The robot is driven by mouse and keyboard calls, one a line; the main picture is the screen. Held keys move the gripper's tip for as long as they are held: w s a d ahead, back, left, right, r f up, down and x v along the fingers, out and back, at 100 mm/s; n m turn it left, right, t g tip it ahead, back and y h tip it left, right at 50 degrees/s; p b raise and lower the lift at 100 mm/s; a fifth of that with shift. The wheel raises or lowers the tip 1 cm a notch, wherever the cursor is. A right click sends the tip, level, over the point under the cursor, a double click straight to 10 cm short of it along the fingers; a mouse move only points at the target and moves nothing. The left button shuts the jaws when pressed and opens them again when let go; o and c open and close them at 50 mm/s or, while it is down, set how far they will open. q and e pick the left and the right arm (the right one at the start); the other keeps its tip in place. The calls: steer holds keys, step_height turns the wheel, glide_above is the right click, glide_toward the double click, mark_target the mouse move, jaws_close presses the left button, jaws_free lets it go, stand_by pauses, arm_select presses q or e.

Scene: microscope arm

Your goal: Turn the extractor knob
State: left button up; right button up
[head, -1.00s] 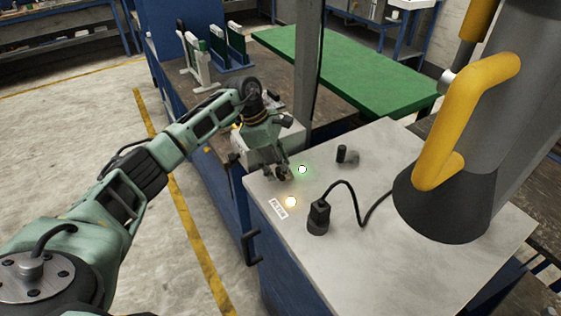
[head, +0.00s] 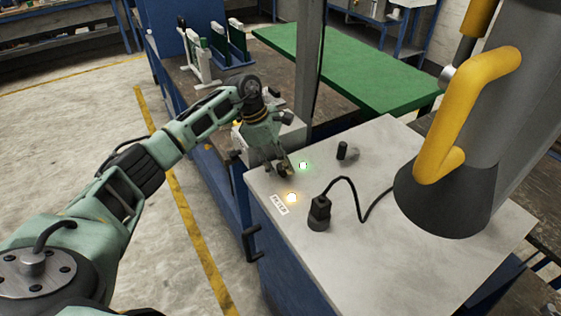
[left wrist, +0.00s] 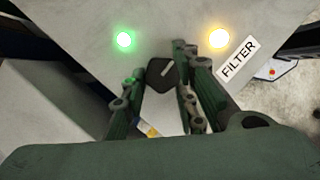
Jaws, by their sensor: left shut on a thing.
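The extractor knob (left wrist: 163,73) is black with a light pointer line. In the left wrist view it sits between the fingertips of my left gripper (left wrist: 160,82), which is shut on it. The pointer line slants up to the right. My right gripper is not in view.
A green light (head: 303,165) and a yellow light (head: 292,198) glow by a FILTER label (head: 280,205). A black plug (head: 319,213) with a cable stands nearby. A large grey column with a yellow handle (head: 453,110) rises at right. A green-topped table (head: 350,70) is behind.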

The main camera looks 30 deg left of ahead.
arm_select(q)
steer(key=n, duration=0.1)
steer(key=n+t+b, duration=0.1)
steer(key=n, duration=0.1)
steer(key=shift+a+r+n+t+y, duration=0.15)
steer(key=shift+r+n+t+y, duration=0.05)
steer(key=shift+n+t+y, duration=0.1)
steer(key=n+t+y+b, duration=0.1)
steer(key=n, duration=0.3)
steer(key=shift+n+b, duration=0.3)
steer(key=shift+b, duration=0.1)
steer(key=n+b, duration=0.1)
steer(key=n+y+b, duration=0.1)
steer(key=n, duration=0.1)
steer(key=n+t+y+b, duration=0.1)
steer(key=n, duration=0.1)
steer(key=shift+s+d, duration=0.2)
steer(key=shift+d, duration=0.05)
steer(key=shift+s+n+y+b, duration=0.15)
steer(key=shift+n+y+b, duration=0.9)
steer(key=shift+n, duration=1.05)
steer(key=o, duration=1)
steer(key=shift+s, duration=0.1)
steer(key=shift+f, duration=0.1)
steer(key=shift+d, duration=0.1)
